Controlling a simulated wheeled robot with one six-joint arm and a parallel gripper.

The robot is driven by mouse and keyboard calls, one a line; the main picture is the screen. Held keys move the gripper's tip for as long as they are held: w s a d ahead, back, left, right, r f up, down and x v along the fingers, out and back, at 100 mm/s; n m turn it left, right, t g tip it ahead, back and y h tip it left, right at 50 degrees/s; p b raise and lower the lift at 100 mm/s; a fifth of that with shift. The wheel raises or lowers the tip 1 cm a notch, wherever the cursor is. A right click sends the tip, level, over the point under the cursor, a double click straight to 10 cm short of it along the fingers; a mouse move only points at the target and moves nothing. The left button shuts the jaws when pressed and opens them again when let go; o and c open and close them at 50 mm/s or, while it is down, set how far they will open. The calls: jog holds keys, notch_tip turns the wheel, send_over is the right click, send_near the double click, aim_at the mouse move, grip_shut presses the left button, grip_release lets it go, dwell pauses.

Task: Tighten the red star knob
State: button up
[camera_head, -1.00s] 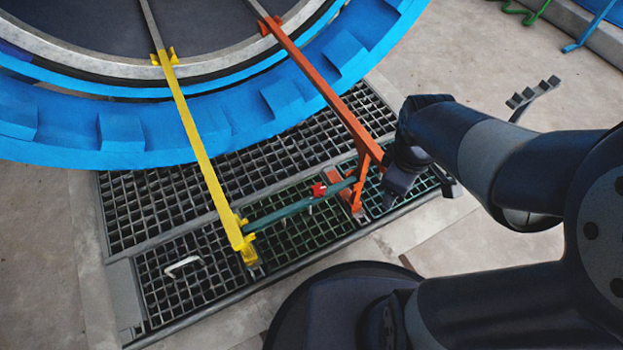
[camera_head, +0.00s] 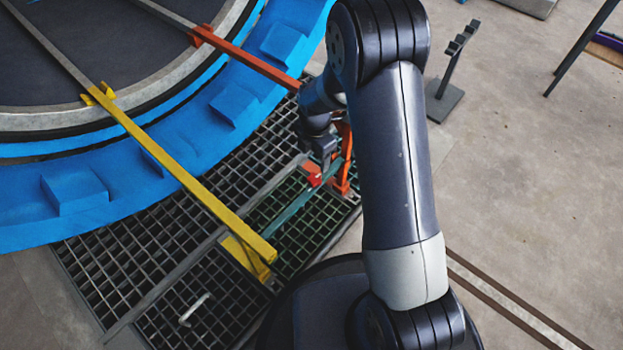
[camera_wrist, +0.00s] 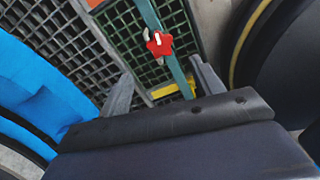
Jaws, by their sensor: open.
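The red star knob (camera_wrist: 158,43) sits on a green bar (camera_wrist: 149,12) in the wrist view, with a pale mark on its face and a small metal piece at its side. In the head view the knob (camera_head: 312,174) is partly covered by my gripper (camera_head: 324,152), which is just above and beside it. In the wrist view my gripper (camera_wrist: 162,84) is open, its two grey fingers apart. The knob appears beyond the fingertips, in line with the gap between them.
The green bar runs between a yellow arm (camera_head: 190,180) and an orange-red arm (camera_head: 250,62), low over a floor grating (camera_head: 150,255). A large blue ringed vessel door (camera_head: 75,190) fills the left. A dark stand (camera_head: 443,98) is behind my arm. The concrete floor at right is mostly clear.

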aim_at(315, 180)
notch_tip(315, 180, down, 10)
jog(key=b, duration=0.4)
jog(key=shift+f, duration=0.2)
jog(key=c, duration=1)
